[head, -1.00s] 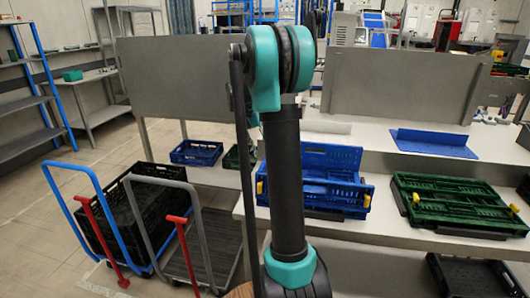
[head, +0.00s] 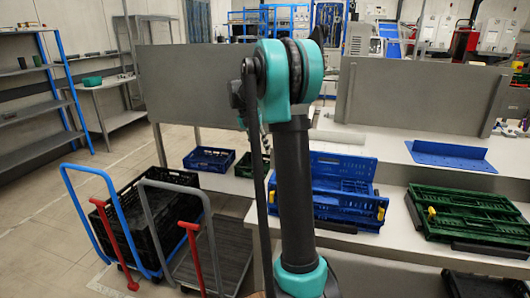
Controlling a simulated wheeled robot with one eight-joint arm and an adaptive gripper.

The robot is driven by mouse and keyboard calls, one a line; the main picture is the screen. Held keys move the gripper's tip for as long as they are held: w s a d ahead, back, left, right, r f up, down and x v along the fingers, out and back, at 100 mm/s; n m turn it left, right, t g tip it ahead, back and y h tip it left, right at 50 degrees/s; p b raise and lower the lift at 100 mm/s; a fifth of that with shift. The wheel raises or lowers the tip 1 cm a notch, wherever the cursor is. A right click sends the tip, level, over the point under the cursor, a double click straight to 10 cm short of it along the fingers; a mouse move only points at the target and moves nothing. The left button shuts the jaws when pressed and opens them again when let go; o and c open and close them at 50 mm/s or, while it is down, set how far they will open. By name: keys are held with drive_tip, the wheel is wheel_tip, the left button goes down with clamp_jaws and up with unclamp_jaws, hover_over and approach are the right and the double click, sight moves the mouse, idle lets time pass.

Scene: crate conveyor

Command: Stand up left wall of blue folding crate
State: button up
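The blue folding crate (head: 345,167) is on the pale counter right of centre in the head view. Its far wall stands up, and the near part sits low. Yellow latches show at its right end and near its left end. My dark arm with teal joints crosses in front of its left part. The left wall is largely hidden behind the arm, so I cannot tell how it lies. My gripper is not in view.
A folded green crate (head: 470,220) lies to the right, with a blue angled plate (head: 450,156) behind it. A smaller blue crate (head: 208,158) is further left. Carts, one carrying a black crate (head: 149,216), stand on the floor at left. Grey panels stand behind the counter.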

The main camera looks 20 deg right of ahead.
drive_tip(key=w+a+r, duration=0.3)
drive_tip(key=a+r, duration=0.1)
drive_tip(key=a, duration=0.1)
drive_tip(key=shift+w+a+r, duration=0.15)
drive_tip(key=shift+w+a, duration=0.1)
drive_tip(key=shift+w, duration=0.1)
idle(0.6)
idle(0.3)
drive_tip(key=v, duration=1.2)
